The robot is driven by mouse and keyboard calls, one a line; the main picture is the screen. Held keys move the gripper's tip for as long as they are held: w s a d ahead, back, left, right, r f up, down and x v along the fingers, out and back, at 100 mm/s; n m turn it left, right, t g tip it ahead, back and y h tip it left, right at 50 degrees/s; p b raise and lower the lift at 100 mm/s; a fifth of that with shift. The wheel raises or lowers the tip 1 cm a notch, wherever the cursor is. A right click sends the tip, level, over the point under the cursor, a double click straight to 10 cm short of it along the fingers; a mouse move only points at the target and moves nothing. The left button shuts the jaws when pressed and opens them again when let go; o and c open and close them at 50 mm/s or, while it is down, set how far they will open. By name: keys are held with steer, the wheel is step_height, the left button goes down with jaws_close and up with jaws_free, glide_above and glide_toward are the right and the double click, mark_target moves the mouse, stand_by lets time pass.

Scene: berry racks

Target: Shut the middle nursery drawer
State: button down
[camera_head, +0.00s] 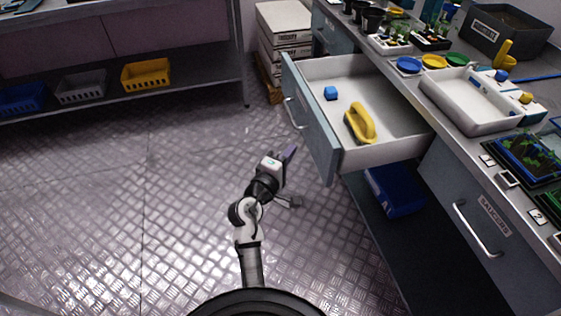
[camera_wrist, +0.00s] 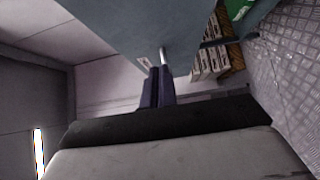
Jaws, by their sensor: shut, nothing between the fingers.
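The middle nursery drawer (camera_head: 385,155) is pulled far out from the bench, with a blue-grey front and white inside. Its front has a metal bar handle (camera_head: 290,114).
A closed drawer labelled SAUCERS (camera_head: 480,220) is at the right. A blue bin (camera_head: 396,190) sits below the open drawer. White boxes (camera_head: 283,30) are stacked behind it. The metal floor (camera_head: 150,200) to the left is clear.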

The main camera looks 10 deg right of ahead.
mark_target(314, 137)
steer(key=shift+w+d+p, duration=0.25)
steer(key=shift+d, duration=0.65)
steer(key=shift+w+d+p, duration=0.25)
steer(key=shift+w+d, duration=0.05)
steer(key=shift+d, duration=0.6)
steer(key=shift+w+d+p, duration=0.25)
steer(key=shift+d, duration=0.65)
steer(key=shift+d, duration=0.1)
